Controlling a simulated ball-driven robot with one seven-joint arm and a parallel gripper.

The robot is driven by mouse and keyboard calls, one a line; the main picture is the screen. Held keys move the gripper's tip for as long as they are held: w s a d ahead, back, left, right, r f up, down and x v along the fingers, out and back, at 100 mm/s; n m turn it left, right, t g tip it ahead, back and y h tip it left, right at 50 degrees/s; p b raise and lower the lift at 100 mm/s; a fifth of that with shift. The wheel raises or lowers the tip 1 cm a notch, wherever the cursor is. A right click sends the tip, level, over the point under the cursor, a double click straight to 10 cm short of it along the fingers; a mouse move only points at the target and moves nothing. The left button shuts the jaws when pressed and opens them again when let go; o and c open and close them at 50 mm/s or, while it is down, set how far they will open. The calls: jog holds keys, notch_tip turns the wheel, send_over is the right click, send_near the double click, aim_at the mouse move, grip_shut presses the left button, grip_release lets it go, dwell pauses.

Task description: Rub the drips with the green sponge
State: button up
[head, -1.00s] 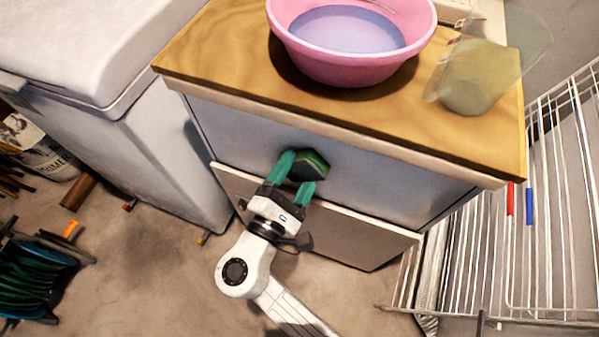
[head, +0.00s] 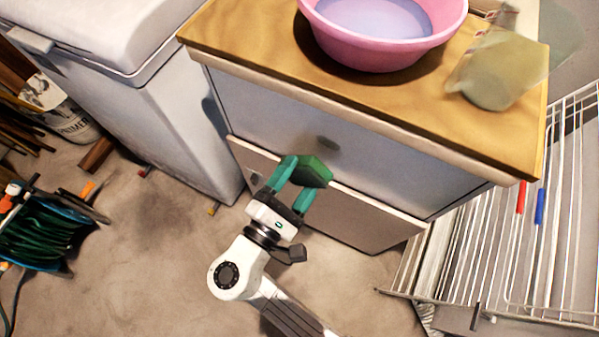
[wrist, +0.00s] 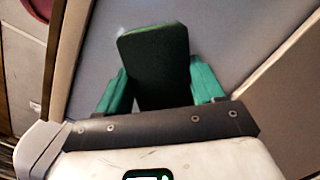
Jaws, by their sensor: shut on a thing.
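The green sponge (head: 316,170) is between the teal fingers of my gripper (head: 302,177), which is shut on it. In the head view it is in front of the lower part of the cabinet's grey front (head: 400,165). A dark smudge (head: 327,143) shows on that front just above the sponge; I cannot tell for sure whether it is the drips. In the wrist view the sponge (wrist: 155,65) stands up dark green between the fingers and hides part of the grey panel. I cannot tell whether it touches the panel.
A pink basin (head: 385,50) and a translucent jug (head: 500,72) stand on the wooden top (head: 260,45). A white chest appliance (head: 150,110) is left, a wire drying rack (head: 510,260) right. A green hose reel (head: 40,230) lies far left. The floor between is open.

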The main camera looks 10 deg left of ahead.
jog(key=shift+s, duration=0.1)
jog(key=shift+v, duration=1.4)
jog(key=shift+d+r, duration=0.15)
jog(key=shift+w+a+f+x, duration=0.1)
jog(key=shift+x, duration=1)
jog(key=shift+w+a+f+x, duration=0.1)
jog(key=shift+a+x, duration=0.05)
jog(key=shift+x, duration=1)
jog(key=shift+a+f+x, duration=0.1)
jog(key=shift+x, duration=1)
jog(key=shift+x, duration=1.05)
jog(key=shift+f, duration=0.1)
jog(key=d+p, duration=0.1)
jog(key=s+d+p, duration=0.1)
jog(key=d, duration=0.1)
jog(key=shift+d, duration=0.3)
jog(key=shift+a, duration=0.1)
